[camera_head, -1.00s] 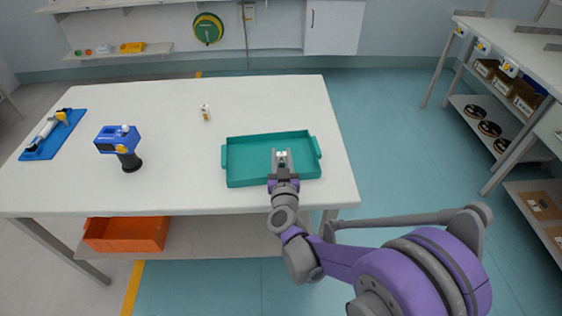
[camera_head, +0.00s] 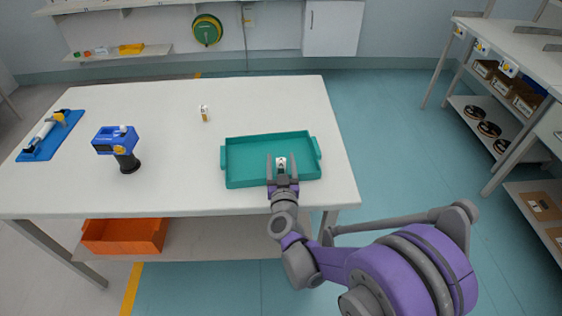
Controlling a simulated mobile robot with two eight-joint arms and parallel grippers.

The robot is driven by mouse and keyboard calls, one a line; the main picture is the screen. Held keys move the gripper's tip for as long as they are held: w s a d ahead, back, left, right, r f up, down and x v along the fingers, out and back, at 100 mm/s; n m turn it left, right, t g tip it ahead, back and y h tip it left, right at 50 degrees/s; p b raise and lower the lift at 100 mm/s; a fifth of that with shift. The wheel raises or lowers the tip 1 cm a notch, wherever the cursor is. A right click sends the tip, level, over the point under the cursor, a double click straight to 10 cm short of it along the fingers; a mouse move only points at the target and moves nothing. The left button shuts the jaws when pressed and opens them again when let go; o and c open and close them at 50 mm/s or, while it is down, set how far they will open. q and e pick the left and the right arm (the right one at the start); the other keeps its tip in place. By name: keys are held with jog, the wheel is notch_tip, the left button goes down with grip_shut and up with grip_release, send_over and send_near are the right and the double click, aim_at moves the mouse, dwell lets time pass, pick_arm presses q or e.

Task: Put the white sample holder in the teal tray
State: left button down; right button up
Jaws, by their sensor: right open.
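The teal tray (camera_head: 240,178) sits on the right part of the white table. My right gripper (camera_head: 282,159) is over the tray with its two fingers spread apart. A small white piece (camera_head: 281,162), which looks like the white sample holder, shows between the fingers and appears to be inside the tray. I cannot tell whether it touches a finger. My left gripper is not in view.
A blue and black handheld tool (camera_head: 119,145) stands left on the table (camera_head: 170,185). A small white and orange item (camera_head: 204,113) stands behind the tray. A blue mat (camera_head: 48,137) with a tool lies far left. An orange bin (camera_head: 125,236) is underneath.

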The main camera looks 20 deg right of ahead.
jog(key=shift+s+r, duration=0.1)
jog(key=shift+r, duration=0.15)
jog(key=v, duration=1.1)
jog(key=s+a+n+g+y, duration=0.4)
jog(key=a+n+y, duration=0.1)
jog(key=a+y, duration=0.25)
jog(key=s+d+f+m+g+h, duration=0.1)
jog(key=s+d+f+g, duration=0.3)
jog(key=s, duration=0.4)
jog(key=s+d+f+g+h, duration=0.1)
jog(key=s+d+f+g, duration=0.2)
jog(key=s, duration=0.6)
jog(key=shift+s+d+f+m+g, duration=0.35)
jog(key=shift+d+g, duration=0.3)
jog(key=shift+g, duration=0.25)
jog(key=shift+h, duration=0.25)
